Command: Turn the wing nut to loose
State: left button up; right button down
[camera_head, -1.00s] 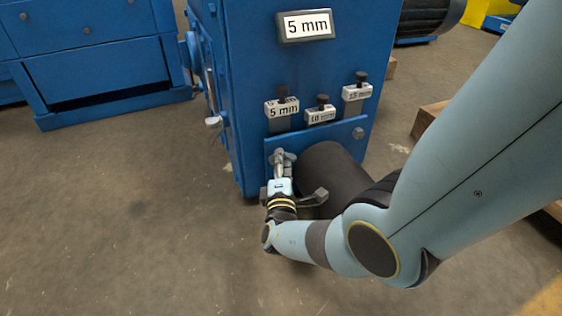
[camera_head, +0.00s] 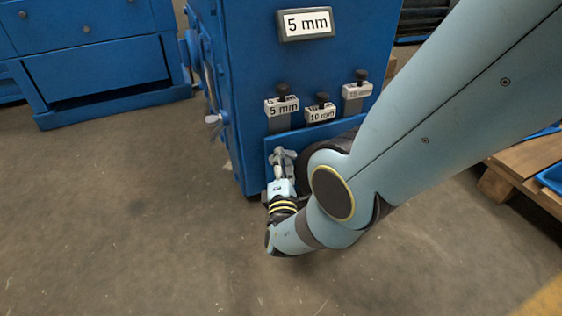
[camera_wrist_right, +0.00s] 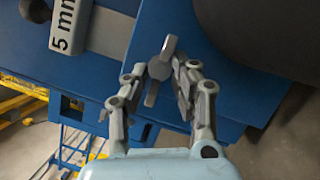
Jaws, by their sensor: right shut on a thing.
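The grey wing nut (camera_wrist_right: 161,62) sits on the blue plate low on the machine front, its wings running roughly up and down in the right wrist view. My right gripper (camera_wrist_right: 155,74) has its two fingers on either side of the wing nut, shut on it. In the head view my right gripper (camera_head: 283,157) points up at the low plate, and its fingers hide most of the nut there. My left gripper is in neither view.
The blue machine (camera_head: 240,100) bears a 5 mm sign (camera_head: 307,23) and three labelled sliders with black knobs, including the 5 mm one (camera_head: 282,108). A dark cylinder (camera_wrist_right: 255,30) juts out beside the nut. A wooden pallet (camera_head: 520,165) lies at right. The floor at left is clear.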

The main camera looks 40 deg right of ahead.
jog(key=c, duration=1.3)
grip_release()
jog(key=shift+d, duration=0.15)
jog(key=v, duration=1.2)
